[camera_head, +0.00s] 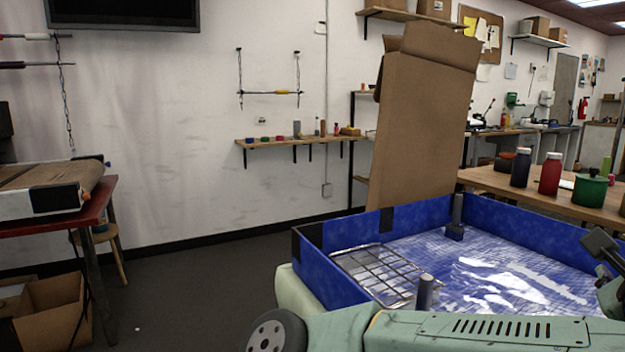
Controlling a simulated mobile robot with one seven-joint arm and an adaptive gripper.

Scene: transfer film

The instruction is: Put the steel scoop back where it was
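I cannot make out the steel scoop in this view. A blue-walled tank (345,232) stands at the lower right, with a shiny, wet-looking blue-and-white surface inside. My green arm crosses in front of the tank along the bottom. Dark jointed parts at the right edge look like my gripper (604,250), over the tank's right side. They are cut off by the frame, so its opening and anything in it cannot be told.
A wire rack (372,268) lies inside the tank's left end. Grey posts (426,292) stand at the tank. A tall cardboard piece (425,125) rises behind it. A wooden table (490,180) at right holds bottles (550,174) and a green pot (590,191). Floor at left centre is clear.

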